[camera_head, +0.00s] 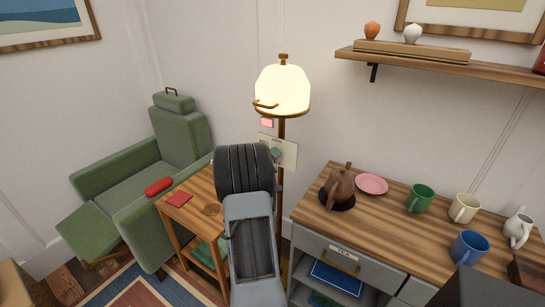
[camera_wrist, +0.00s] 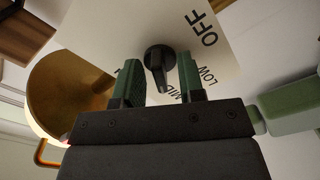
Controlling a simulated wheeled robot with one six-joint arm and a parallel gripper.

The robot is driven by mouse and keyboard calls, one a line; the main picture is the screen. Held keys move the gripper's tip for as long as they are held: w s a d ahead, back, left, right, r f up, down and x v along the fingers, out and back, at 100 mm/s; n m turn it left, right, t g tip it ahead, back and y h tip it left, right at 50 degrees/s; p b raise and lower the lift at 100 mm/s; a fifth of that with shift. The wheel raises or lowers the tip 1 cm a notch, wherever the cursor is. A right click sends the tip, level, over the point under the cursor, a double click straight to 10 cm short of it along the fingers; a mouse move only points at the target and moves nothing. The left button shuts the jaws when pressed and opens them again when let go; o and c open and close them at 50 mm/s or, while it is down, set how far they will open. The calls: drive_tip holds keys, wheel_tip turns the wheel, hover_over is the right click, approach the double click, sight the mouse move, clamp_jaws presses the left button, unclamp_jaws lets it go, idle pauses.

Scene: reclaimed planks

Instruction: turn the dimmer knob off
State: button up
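The dimmer plate (camera_wrist: 215,60) is pale with dark labels OFF, LOW and MID. Its black knob (camera_wrist: 158,58) has a bar that points toward the lower edge of the picture, near MID; my gripper hides the other labels. My gripper (camera_wrist: 160,82) is open, with one green-padded finger on each side of the knob's bar and gaps showing. The lamp (camera_head: 283,90) is lit.
A small wooden table (camera_head: 203,212) and a green armchair (camera_head: 145,180) stand left of my arm. The lamp pole (camera_head: 281,185) is close beside my gripper.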

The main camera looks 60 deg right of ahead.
drive_tip(key=shift+c, duration=0.3)
clamp_jaws()
